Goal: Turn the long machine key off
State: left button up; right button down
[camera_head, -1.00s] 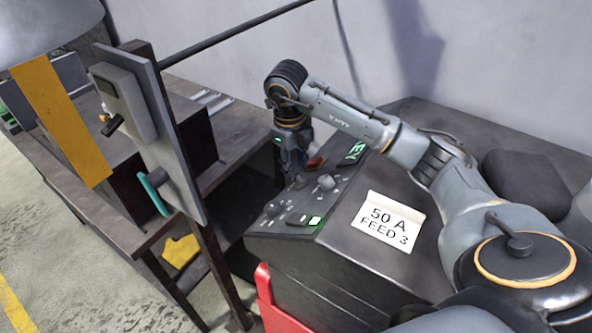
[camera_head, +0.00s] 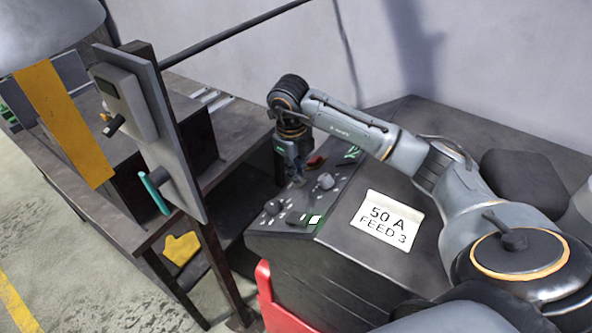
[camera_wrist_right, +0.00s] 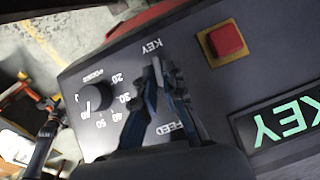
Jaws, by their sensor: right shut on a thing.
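My right gripper (camera_head: 297,182) reaches down onto the dark control panel of the machine (camera_head: 335,262). In the right wrist view its fingers (camera_wrist_right: 158,72) are closed together just below the printed word KEY. A small grey piece of the machine key (camera_wrist_right: 157,70) shows between the fingertips; the fingers hide most of it, so its angle is hard to tell. In the head view the gripper hides the key. A green-lit KEY sign (camera_wrist_right: 284,126) is on the panel beside the gripper. My left gripper is not in view.
A red button (camera_wrist_right: 226,40) on a yellow plate and a black numbered knob (camera_wrist_right: 97,97) flank the gripper. A small lit window (camera_head: 316,219) is on the front panel. A 50 A FEED 3 card (camera_head: 387,220) lies on top. An upright board (camera_head: 170,150) stands to the left.

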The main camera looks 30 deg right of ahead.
jog(key=shift+w+d+f+n+y+b, duration=0.1)
jog(key=shift+d+f+n+y+b, duration=0.1)
jog(key=shift+n+y+b, duration=0.4)
jog(key=shift+r+b, duration=0.1)
jog(key=shift+b, duration=0.2)
jog(key=shift+a+r, duration=0.1)
jog(key=shift+r, duration=0.05)
jog(key=c, duration=1.4)
grip_release()
jog(key=shift+c, duration=0.2)
notch_tip(320, 180, up, 12)
